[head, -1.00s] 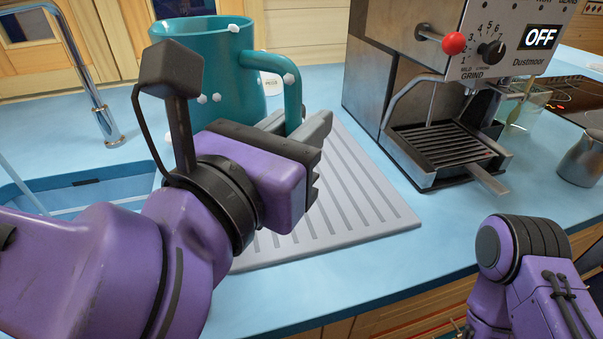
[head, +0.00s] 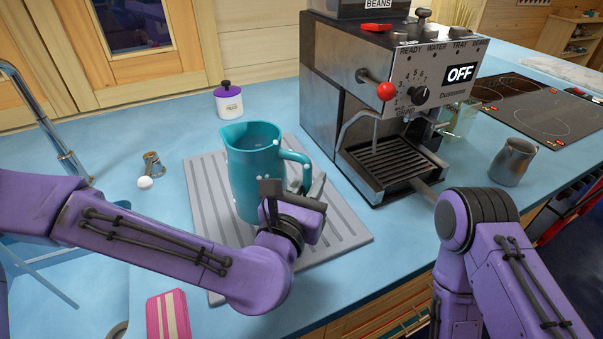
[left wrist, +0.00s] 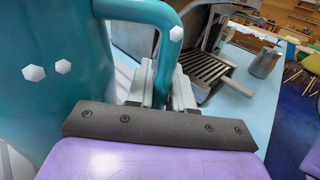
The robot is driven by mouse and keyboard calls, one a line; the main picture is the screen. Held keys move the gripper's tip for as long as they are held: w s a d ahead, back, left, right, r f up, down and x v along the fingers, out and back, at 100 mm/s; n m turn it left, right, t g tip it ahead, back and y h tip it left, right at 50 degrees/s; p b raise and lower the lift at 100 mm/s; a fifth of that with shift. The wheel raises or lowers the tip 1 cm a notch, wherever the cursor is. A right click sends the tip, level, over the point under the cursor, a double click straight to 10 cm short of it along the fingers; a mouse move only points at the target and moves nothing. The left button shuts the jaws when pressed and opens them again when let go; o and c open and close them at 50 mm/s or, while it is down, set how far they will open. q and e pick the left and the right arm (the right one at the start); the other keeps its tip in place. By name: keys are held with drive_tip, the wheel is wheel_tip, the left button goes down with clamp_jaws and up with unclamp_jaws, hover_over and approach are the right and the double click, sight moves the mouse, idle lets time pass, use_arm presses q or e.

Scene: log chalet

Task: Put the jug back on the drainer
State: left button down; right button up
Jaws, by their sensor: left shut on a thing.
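The teal jug (head: 247,170) with small white knobs stands upright over the grey ribbed drainer (head: 335,235). My left gripper (head: 298,186) is shut on the jug's handle, on the jug's right side. In the left wrist view the jug (left wrist: 55,85) fills the left side, and its handle passes down between the two grey fingers of my left gripper (left wrist: 162,90). The jug's base is partly hidden behind my gripper, and I cannot tell whether it touches the drainer. My right arm shows at the right of the head view, but its gripper is out of view.
A coffee machine (head: 325,85) stands just right of the drainer, with a metal pitcher (head: 512,162) further right. A white jar with a purple lid (head: 229,103) stands behind. A tap (head: 60,145) is at left, and a pink striped cloth (head: 168,315) lies at the front.

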use_arm(q)
drive_tip(key=shift+w+d+f, duration=0.1)
drive_tip(key=shift+f, duration=0.8)
drive_tip(key=shift+w+d+f, duration=0.1)
drive_tip(key=shift+f, duration=0.75)
drive_tip(key=shift+s, duration=0.1)
drive_tip(key=shift+f+b, duration=0.15)
drive_tip(key=shift+b, duration=0.15)
drive_tip(key=c, duration=1)
unclamp_jaws()
